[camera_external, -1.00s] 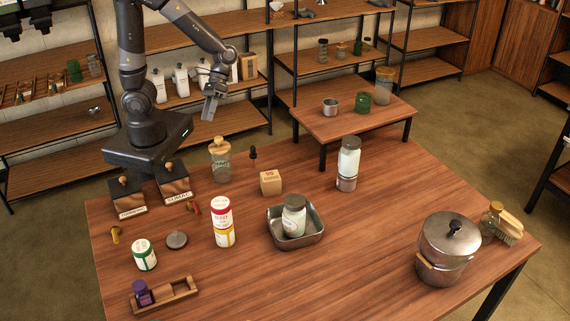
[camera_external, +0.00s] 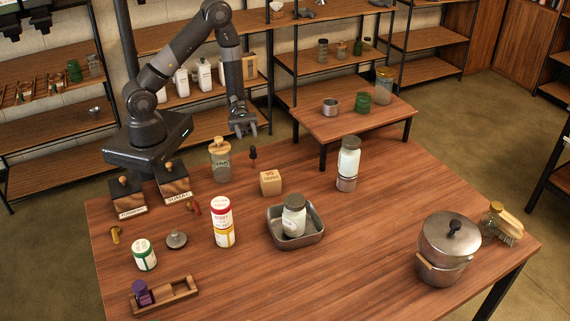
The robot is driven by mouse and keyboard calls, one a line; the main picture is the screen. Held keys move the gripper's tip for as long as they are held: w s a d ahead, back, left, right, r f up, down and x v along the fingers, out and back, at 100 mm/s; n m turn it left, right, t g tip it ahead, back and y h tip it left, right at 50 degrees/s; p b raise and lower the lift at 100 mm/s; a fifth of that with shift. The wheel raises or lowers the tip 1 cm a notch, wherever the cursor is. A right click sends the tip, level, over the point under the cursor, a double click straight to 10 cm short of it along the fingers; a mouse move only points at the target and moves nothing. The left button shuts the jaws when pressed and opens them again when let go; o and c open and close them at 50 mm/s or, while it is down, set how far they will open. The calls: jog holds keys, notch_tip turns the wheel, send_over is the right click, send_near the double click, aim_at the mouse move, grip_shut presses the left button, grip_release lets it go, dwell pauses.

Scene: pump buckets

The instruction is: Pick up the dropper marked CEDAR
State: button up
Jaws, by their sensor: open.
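A small dark dropper-like item (camera_external: 252,154) stands upright near the back edge of the table, just right of a glass jar with a wooden lid (camera_external: 220,160). I cannot read a CEDAR mark on it or on any other item; it is too small to tell. My gripper (camera_external: 244,133) points down, open and empty, just behind and above this dark item. It appears apart from it, though the depth gap is hard to judge.
A wooden block marked 95 (camera_external: 271,183) stands in front of the dark item. Two dark boxes with labels (camera_external: 173,183) (camera_external: 128,197) stand at left. A metal tray with a jar (camera_external: 295,240), a tall jar (camera_external: 348,163) and a pot (camera_external: 447,250) stand further right.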

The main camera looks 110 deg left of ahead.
aim_at(253, 154)
jog(key=shift+w+d+f, duration=0.15)
jog(key=shift+w, duration=0.05)
jog(key=x, duration=1)
jog(key=shift+d+f, duration=0.15)
grip_shut()
